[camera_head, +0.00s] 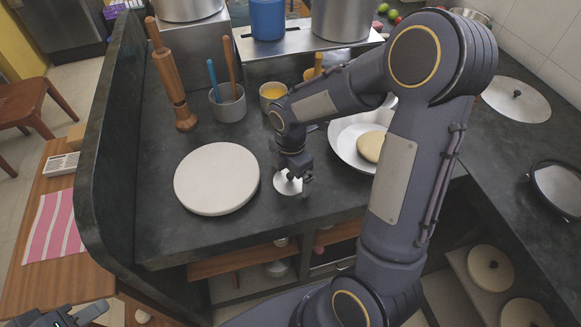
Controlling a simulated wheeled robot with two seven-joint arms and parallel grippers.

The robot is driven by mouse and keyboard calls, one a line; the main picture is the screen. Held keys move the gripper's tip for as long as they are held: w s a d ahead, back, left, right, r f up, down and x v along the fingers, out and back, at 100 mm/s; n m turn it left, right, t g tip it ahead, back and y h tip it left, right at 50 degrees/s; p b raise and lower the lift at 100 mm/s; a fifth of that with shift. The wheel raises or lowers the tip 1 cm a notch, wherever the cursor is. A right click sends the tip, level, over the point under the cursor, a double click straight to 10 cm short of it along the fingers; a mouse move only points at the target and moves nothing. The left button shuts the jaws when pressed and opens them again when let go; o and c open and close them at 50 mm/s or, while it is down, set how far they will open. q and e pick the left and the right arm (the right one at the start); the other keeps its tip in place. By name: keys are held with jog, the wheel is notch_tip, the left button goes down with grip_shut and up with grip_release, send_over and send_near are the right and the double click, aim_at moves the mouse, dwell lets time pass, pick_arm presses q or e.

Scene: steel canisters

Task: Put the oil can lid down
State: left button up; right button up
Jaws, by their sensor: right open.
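A small shiny steel lid (284,187), which looks like the oil can lid, lies on the dark counter, to the right of the round white board. My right gripper (291,180) is right above it, pointing down, with its jaws open around or just over the lid's knob. The gripper hides part of the lid, and I cannot tell whether they touch. My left gripper (75,316) is at the bottom left corner, low and away from the counter, partly cut off by the picture edge. Its finger gap is not clear.
The round white board (217,178) lies left of the lid. A white pan (345,135) with a bun stands to the right, partly behind my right arm. Behind are a utensil cup (228,104), a yellow-filled cup (272,94) and a steel shelf (300,42) with pots.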

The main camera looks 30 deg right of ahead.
notch_tip(320, 180, up, 12)
jog(key=p, duration=0.1)
jog(key=s+a+r+m+t+y, duration=0.2)
jog(key=s+m, duration=0.6)
jog(key=m, duration=0.2)
jog(key=s+a+r+m+t+y, duration=0.1)
jog(key=s+a+m+t, duration=0.1)
jog(key=s+m, duration=0.7)
jog(key=shift+r+m+t+y+p, duration=0.45)
jog(key=shift+m+t, duration=0.35)
jog(key=shift+m, duration=0.4)
